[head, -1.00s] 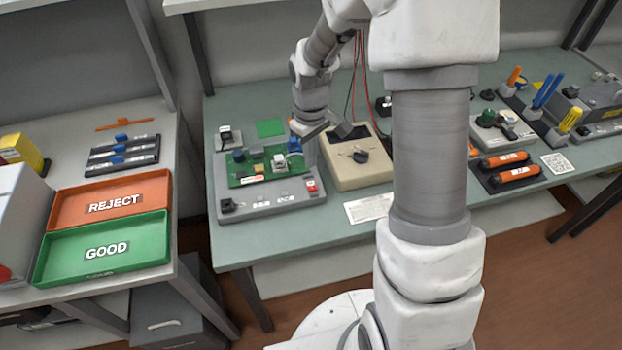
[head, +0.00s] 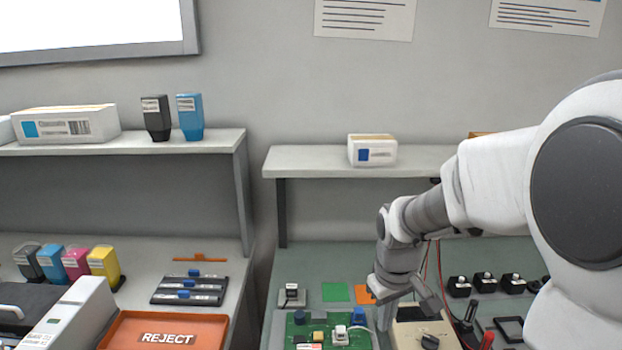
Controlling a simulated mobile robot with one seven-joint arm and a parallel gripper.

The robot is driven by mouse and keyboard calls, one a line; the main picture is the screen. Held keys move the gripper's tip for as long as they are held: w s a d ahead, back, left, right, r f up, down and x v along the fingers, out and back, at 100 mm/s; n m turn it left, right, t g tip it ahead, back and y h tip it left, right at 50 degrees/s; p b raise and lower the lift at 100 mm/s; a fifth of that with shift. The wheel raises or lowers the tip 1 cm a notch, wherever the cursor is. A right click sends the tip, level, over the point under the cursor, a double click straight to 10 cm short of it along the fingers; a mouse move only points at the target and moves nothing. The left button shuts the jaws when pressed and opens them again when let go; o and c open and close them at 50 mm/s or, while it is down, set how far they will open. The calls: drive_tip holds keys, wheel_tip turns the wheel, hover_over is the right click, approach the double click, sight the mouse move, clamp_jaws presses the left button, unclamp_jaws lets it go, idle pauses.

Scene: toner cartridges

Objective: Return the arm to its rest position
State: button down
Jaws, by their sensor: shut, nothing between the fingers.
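My arm comes in from the right side of the head view and reaches over the right-hand bench. My gripper (head: 386,318) hangs below the wrist, pointing down. It is beside the right edge of the green circuit board (head: 310,326) and to the left of the beige box (head: 425,333). Its fingers look closed with nothing held. The fingertips are small and partly lost against the bench, so I cannot tell their exact height.
Toner cartridges, black (head: 156,118) and blue (head: 190,117), stand on the left shelf. Several more stand on the left bench near the orange REJECT tray (head: 165,331). A white box (head: 372,150) sits on the right shelf. Red leads and black parts lie right of the gripper.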

drive_tip(key=s+r+m+t, duration=0.4)
drive_tip(key=s+r, duration=0.8)
drive_tip(key=s, duration=0.5)
drive_tip(key=shift+a+r, duration=0.15)
drive_tip(key=shift+r, duration=0.05)
